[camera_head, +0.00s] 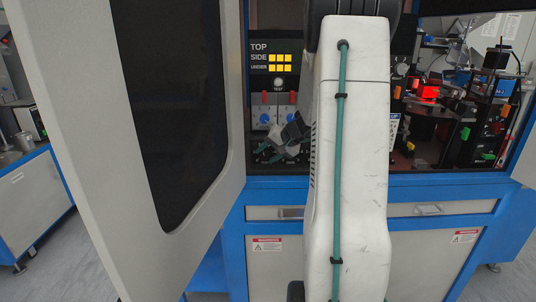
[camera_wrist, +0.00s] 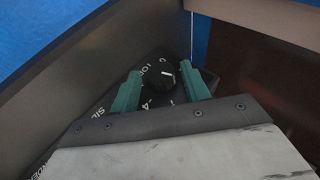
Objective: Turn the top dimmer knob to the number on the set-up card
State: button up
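In the wrist view a round black dimmer knob (camera_wrist: 160,78) with a white pointer line sits on a dark plate with white numbers and letters around it. The pointer slants toward the upper right in the picture. My gripper (camera_wrist: 160,70) is open, with one green finger on each side of the knob and a small gap seeming to remain at each side. In the head view my gripper (camera_head: 284,138) is low in front of the machine's panel, and the knob is hard to make out.
A panel (camera_head: 259,68) reads TOP, SIDE and UNDER, with lit yellow squares beside SIDE and UNDER. An open grey door (camera_head: 100,150) stands at left. My arm covers the middle.

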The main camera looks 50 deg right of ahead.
jog(key=v, duration=0.7)
jog(key=shift+s+r, duration=0.25)
jog(key=shift+r, duration=0.05)
jog(key=shift+d, duration=0.1)
